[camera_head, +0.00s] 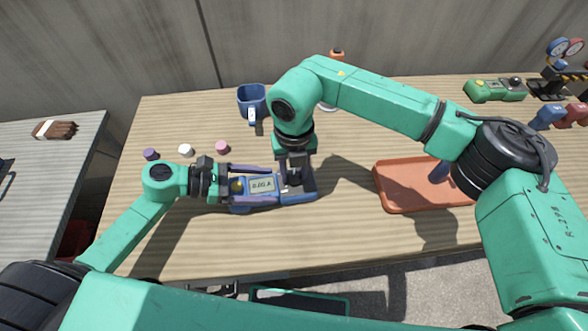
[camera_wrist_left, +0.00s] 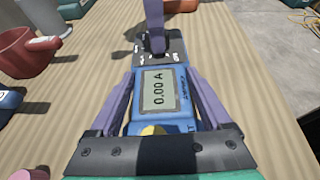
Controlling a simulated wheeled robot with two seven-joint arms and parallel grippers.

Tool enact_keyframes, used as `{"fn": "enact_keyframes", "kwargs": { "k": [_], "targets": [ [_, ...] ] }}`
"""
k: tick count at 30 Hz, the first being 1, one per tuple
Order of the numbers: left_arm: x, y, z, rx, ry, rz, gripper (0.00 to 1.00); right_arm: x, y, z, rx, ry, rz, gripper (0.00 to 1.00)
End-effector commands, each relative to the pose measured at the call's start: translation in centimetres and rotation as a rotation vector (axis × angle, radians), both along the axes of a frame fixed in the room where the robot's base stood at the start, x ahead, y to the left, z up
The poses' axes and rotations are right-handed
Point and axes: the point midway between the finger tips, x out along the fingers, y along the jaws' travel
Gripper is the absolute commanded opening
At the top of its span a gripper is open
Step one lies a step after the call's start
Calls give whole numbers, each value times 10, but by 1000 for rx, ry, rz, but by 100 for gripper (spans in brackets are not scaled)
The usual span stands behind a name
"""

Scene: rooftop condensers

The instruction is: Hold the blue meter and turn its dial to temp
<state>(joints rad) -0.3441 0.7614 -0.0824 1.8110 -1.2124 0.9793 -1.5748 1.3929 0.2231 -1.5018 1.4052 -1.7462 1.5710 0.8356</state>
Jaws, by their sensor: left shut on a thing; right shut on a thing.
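The blue meter (camera_head: 262,186) lies face up on the wooden table. Its screen reads 0.00 A in the left wrist view (camera_wrist_left: 160,92). My left gripper (camera_head: 268,187) is shut across the meter, with one finger along each long side, also seen in the left wrist view (camera_wrist_left: 158,85). A yellow button shows near its left end. My right gripper (camera_head: 293,180) comes down from above, shut on the dial at the meter's right end. The dial is mostly hidden by the fingers.
A blue mug (camera_head: 252,100) stands behind the meter, with purple (camera_head: 151,154), white (camera_head: 185,150) and pink (camera_head: 222,147) caps to the left. An orange tray (camera_head: 395,198) lies right. A green device (camera_head: 490,91) and gauges (camera_head: 557,50) stand back right. The front table strip is clear.

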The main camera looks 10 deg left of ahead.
Motion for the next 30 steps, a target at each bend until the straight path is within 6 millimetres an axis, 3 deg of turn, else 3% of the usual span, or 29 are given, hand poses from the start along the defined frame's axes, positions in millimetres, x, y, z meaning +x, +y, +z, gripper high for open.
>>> {"fn": "enact_keyframes", "kwargs": {
  "k": [18,30],
  "targets": [
    [-1,0,-1,2,0,-1,0,1,0,1,0,-1,-566,0],
    [-1,0,-1,2,1,-2,0,1,-1,1,0,-1,-782,0]
  ]
}}
